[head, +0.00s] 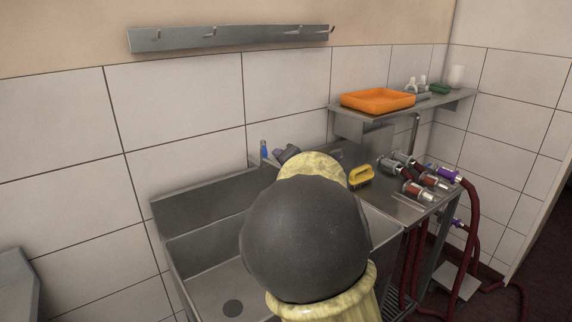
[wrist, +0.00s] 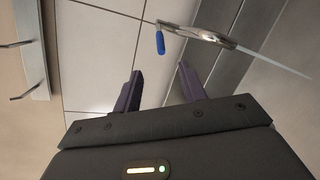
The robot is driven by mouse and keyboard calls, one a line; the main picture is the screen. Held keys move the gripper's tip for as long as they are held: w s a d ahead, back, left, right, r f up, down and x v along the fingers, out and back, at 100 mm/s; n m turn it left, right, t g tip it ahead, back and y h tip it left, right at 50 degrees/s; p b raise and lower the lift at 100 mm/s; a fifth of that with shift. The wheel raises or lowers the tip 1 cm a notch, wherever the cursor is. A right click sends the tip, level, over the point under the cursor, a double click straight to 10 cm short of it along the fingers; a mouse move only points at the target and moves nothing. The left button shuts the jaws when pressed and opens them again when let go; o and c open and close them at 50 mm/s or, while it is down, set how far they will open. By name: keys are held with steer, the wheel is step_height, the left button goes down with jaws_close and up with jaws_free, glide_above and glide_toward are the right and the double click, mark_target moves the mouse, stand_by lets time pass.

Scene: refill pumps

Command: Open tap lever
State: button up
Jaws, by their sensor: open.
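The tap (wrist: 205,34) is a metal fitting in the upper part of the wrist view, with a blue lever (wrist: 160,43) at its end. In the head view the blue lever (head: 264,149) shows small above the back of the sink, while most of the tap is hidden behind my arm. A pale thin streak runs from the spout in the wrist view and looks like water. My gripper (wrist: 160,80) is open and empty, its two dark purple fingers apart. The lever lies beyond the fingertips, roughly in line with the gap, with no contact visible.
A steel sink (head: 205,240) stands below. An orange tray (head: 378,99) sits on the wall shelf (head: 398,107). A hook rail (head: 235,38) is high on the wall.

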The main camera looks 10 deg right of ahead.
steer(key=shift+s, duration=0.1)
steer(key=shift+d+f, duration=0.15)
steer(key=shift+d, duration=0.05)
steer(key=c, duration=0.5)
steer(key=d+f+m+h, duration=0.1)
steer(key=m, duration=0.1)
steer(key=d+f+m, duration=0.1)
steer(key=d+m, duration=0.1)
steer(key=shift+s+f+h, duration=0.3)
steer(key=shift+s+h, duration=0.1)
jaws_close()
steer(key=s+d+f+m+g+h, duration=0.45)
steer(key=s+d+f+m, duration=0.25)
steer(key=s+f+m, duration=0.45)
steer(key=s+a+f+m+g, duration=0.1)
steer(key=s+f+m+g, duration=0.1)
steer(key=s, duration=0.4)
steer(key=s+a+f+m+g+y, duration=0.1)
steer(key=s+f+m+g, duration=0.2)
steer(key=s+m, duration=0.3)
steer(key=s+a+f+m+g, duration=0.1)
steer(key=s+f+m+g, duration=0.2)
steer(key=s, duration=0.3)
steer(key=shift+s+a+f+m+y, duration=0.35)
steer(key=shift+s+a+f+m, duration=0.1)
steer(key=shift+m, duration=0.2)
steer(key=shift+w+d, duration=0.1)
